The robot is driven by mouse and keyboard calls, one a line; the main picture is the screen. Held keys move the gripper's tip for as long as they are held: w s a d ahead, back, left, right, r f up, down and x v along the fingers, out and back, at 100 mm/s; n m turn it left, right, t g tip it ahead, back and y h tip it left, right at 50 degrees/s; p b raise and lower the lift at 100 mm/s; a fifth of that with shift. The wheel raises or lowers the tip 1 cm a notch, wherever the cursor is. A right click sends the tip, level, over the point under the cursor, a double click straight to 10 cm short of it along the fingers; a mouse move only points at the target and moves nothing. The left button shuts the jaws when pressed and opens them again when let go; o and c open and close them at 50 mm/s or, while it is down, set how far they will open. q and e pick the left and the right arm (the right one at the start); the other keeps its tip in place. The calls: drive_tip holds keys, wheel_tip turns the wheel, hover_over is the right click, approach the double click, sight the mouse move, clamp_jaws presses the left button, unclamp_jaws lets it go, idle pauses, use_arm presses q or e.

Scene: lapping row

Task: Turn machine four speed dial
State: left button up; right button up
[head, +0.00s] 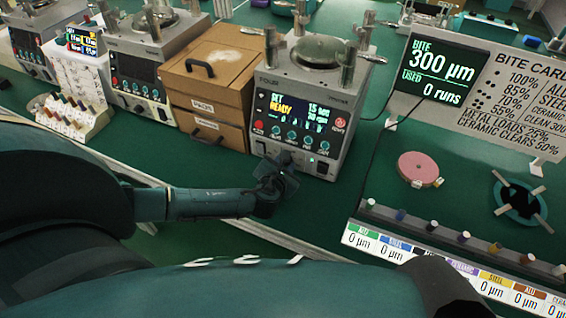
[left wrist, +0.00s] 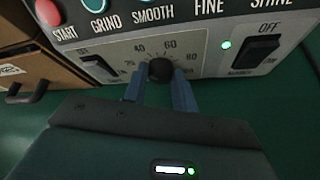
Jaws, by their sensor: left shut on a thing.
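The machine labelled FOUR (head: 305,105) stands on the green bench in the head view, its screen lit and reading SET and READY. Its black speed dial (left wrist: 161,70) shows in the left wrist view, on a light panel with a printed number scale around it. My left gripper (left wrist: 160,82) has its two blue fingers shut on the dial, one on each side. In the head view my left gripper (head: 277,178) is at the machine's lower front and hides the dial. My right gripper is not in view.
Black rocker switches sit on both sides of the dial; the right one (left wrist: 256,50) has a green light beside it. A wooden drawer box (head: 208,80) stands left of the machine. A pink disc (head: 418,168) lies on the bench at right.

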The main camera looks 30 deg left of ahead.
use_arm(q)
drive_tip(key=m, duration=0.1)
drive_tip(key=m+y, duration=0.2)
drive_tip(key=shift+w+d+f+t, duration=0.1)
drive_tip(key=shift+d+t, duration=0.15)
drive_tip(key=shift+t, duration=0.05)
drive_tip(key=shift+c, duration=0.2)
drive_tip(key=shift+d+f+m+t+y, duration=0.1)
drive_tip(key=shift+m+t+y, duration=0.2)
drive_tip(key=shift+m+y, duration=0.9)
drive_tip(key=shift+m, duration=0.3)
drive_tip(key=o, duration=0.7)
drive_tip(key=v, duration=1.3)
